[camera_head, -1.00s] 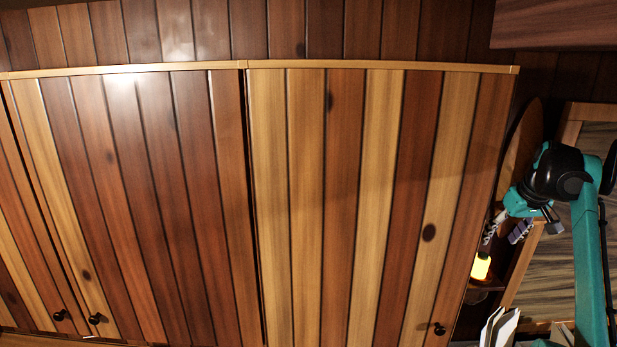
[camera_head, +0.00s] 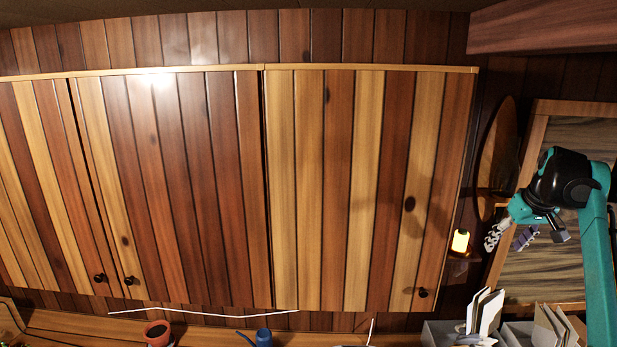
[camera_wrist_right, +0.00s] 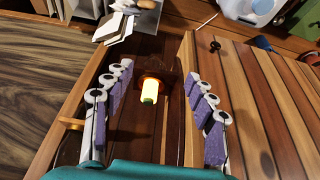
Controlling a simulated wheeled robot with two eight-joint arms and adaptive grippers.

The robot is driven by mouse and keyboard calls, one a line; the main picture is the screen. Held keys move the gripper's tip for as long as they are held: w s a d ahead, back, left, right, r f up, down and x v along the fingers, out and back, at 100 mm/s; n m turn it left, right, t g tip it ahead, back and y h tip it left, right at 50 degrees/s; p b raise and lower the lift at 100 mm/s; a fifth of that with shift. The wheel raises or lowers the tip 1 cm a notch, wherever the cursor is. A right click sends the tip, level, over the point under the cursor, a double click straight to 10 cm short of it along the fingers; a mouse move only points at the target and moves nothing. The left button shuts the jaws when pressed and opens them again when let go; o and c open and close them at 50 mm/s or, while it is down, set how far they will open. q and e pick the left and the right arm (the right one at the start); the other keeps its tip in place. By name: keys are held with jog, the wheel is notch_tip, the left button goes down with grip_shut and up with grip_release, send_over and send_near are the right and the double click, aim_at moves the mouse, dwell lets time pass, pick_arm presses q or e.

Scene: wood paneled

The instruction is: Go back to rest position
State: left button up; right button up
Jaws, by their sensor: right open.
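My right gripper (camera_head: 512,238) is at the right of the head view, in front of a framed panel, on a teal and black arm. In the right wrist view its two fingers (camera_wrist_right: 154,105) stand wide apart, open, with nothing held between them. A lit yellow lamp (camera_head: 460,241) on a small wall shelf is just left of the gripper in the head view. The lamp also shows between the fingers in the right wrist view (camera_wrist_right: 148,90), farther away and not touched. My left gripper is not in view.
A wood-plank cabinet (camera_head: 340,190) with black knobs fills the middle. Below it are a red pot (camera_head: 157,333), a blue watering can (camera_head: 262,338) and grey file boxes (camera_head: 437,333) with papers. A round wooden board (camera_head: 497,160) hangs behind the right arm.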

jog(key=s+a+f+t+b, duration=0.1)
jog(key=s+a+f+b, duration=0.2)
jog(key=a+f+b, duration=0.9)
jog(key=s+a+f+b, duration=0.3)
jog(key=a+f+b, duration=0.6)
jog(key=f, duration=0.5)
pick_arm(q)
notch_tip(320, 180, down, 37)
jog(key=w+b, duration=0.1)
jog(key=b, duration=1.4)
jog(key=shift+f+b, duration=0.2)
jog(key=shift+b, duration=0.15)
pick_arm(e)
jog(key=s+a+f, duration=0.4)
jog(key=s+f, duration=0.2)
jog(key=f, duration=0.6)
jog(key=s+a+f+t, duration=0.1)
jog(key=s+a+f, duration=0.4)
jog(key=f, duration=0.6)
jog(key=s+a+f+n, duration=0.1)
jog(key=s+a+f, duration=0.3)
jog(key=s+f, duration=0.3)
notch_tip(320, 180, down, 6)
jog(key=shift+a+r+t+y, duration=0.2)
jog(key=shift+a+t+y, duration=0.1)
jog(key=shift+a, duration=0.1)
